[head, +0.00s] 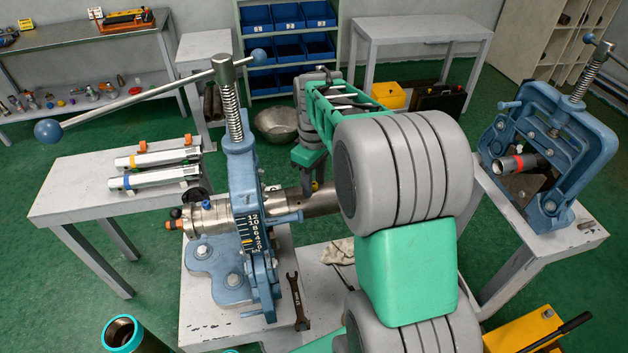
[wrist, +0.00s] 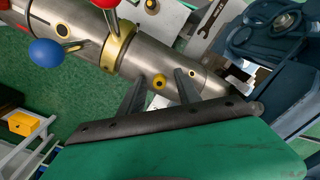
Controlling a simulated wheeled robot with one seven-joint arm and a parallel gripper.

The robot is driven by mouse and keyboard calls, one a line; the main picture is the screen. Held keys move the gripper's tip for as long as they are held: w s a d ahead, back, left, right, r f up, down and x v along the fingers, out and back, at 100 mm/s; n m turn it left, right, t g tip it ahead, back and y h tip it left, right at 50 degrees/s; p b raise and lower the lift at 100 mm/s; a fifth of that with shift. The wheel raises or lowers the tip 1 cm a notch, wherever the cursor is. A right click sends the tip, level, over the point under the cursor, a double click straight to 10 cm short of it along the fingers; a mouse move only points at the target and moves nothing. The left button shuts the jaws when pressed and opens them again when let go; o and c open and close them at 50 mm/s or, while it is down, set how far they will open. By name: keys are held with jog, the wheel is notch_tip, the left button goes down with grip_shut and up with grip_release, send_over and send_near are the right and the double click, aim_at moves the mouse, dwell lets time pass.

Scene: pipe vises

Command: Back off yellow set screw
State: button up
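The yellow set screw (wrist: 160,81) shows as a small yellow disc with a dark centre on the side of a grey metal pipe (wrist: 90,50). My gripper (wrist: 159,88) is open, with one dark finger on each side of the screw in the wrist view. A gap shows on both sides, and I cannot tell whether the fingertips touch the pipe. In the head view the pipe (head: 320,203) lies through the blue vise (head: 241,170), and my gripper (head: 309,185) is over its right part. The screw cannot be made out in the head view.
A yellow collar (wrist: 118,48), a blue ball knob (wrist: 47,52) and a red ball knob (wrist: 105,3) are on the pipe. The vise's long bar (head: 140,97) reaches left. A wrench (head: 298,300) lies on the bench. Another blue vise (head: 550,140) stands right.

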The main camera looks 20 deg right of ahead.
aim_at(314, 184)
jog(key=shift+r, duration=0.1)
notch_tip(314, 184, up, 8)
jog(key=shift+f+b, duration=0.15)
jog(key=shift+b, duration=0.25)
